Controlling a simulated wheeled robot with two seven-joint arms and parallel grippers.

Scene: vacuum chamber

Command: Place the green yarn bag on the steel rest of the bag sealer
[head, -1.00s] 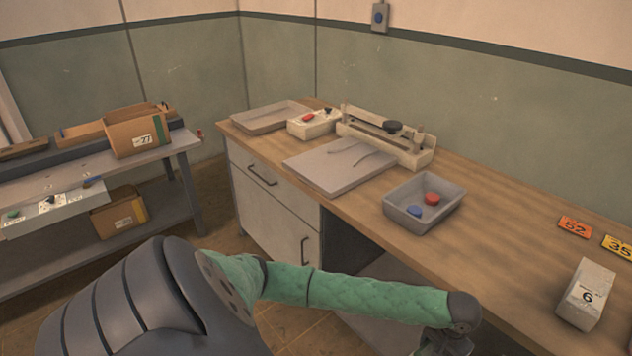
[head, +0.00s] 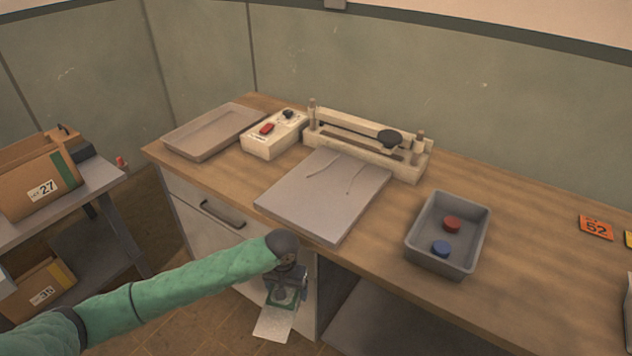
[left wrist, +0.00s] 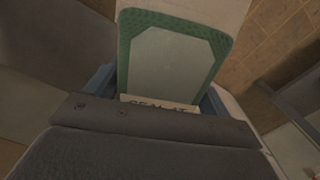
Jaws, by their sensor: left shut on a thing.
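My left gripper (head: 287,285) is low in front of the bench's front edge, shut on the green yarn bag. The bag's pale flap (head: 273,322) hangs below the fingers in the head view. In the left wrist view the bag (left wrist: 173,62) shows a green border around a pale clear panel, with a partly hidden lettered strip close to the fingers. The bag sealer (head: 365,148) stands at the back of the bench, with a dark knob on its bar. Its flat grey steel rest (head: 325,195) lies in front of it, with two thin wires on top and no bag on it. My right gripper is not visible.
A white control box (head: 273,135) with a red switch stands left of the sealer, beside an empty shallow tray (head: 205,140). A grey bin (head: 478,225) with a red and a blue disc stands right of the rest. Cardboard boxes (head: 30,190) are at far left.

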